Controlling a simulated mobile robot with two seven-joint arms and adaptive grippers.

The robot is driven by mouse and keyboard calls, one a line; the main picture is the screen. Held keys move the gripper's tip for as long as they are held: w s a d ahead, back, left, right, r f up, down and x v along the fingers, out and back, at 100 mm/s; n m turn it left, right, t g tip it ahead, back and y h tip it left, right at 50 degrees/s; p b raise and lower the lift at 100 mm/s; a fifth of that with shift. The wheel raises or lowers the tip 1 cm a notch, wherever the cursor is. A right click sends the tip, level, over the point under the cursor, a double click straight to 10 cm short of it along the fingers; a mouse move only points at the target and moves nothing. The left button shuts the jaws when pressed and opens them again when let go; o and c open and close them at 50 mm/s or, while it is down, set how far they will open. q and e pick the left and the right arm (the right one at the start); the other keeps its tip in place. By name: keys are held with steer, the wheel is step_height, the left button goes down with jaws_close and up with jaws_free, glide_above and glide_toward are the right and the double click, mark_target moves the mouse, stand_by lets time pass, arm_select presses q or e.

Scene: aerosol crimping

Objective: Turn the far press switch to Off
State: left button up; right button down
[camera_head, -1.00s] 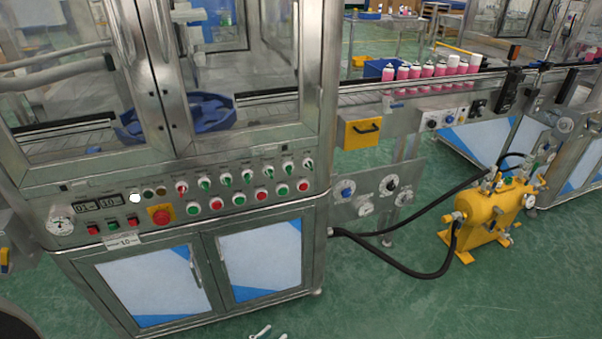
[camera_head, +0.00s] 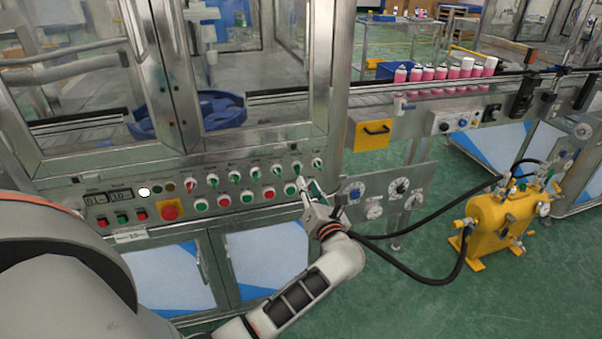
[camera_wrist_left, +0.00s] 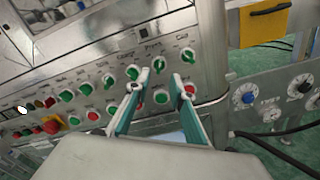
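The control panel (camera_head: 170,190) has an upper row of rotary switches and a lower row of green and red buttons. The switch labelled Press (camera_head: 297,168) is second from the right in the upper row; it is green and also shows in the left wrist view (camera_wrist_left: 158,65). Its exact setting is too small to read. My left gripper (camera_head: 304,184) is at the panel's right end, just below this switch. In the left wrist view its two fingers (camera_wrist_left: 156,86) are apart and empty, with the Press switch beyond the gap between their tips. My right gripper is out of view.
Another switch (camera_head: 317,163) sits right of the Press switch, and one (camera_head: 277,171) sits left of it. A red emergency button (camera_head: 169,209) is further left. A yellow box (camera_head: 370,134) and gauge plate (camera_head: 390,193) lie right of the cabinet. A yellow tank (camera_head: 497,220) stands on the floor.

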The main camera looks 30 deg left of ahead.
mark_target(300, 170)
arm_select(q)
steer(key=x, duration=0.7)
steer(key=shift+w+a, duration=0.1)
steer(key=shift+a, duration=0.15)
jaws_close()
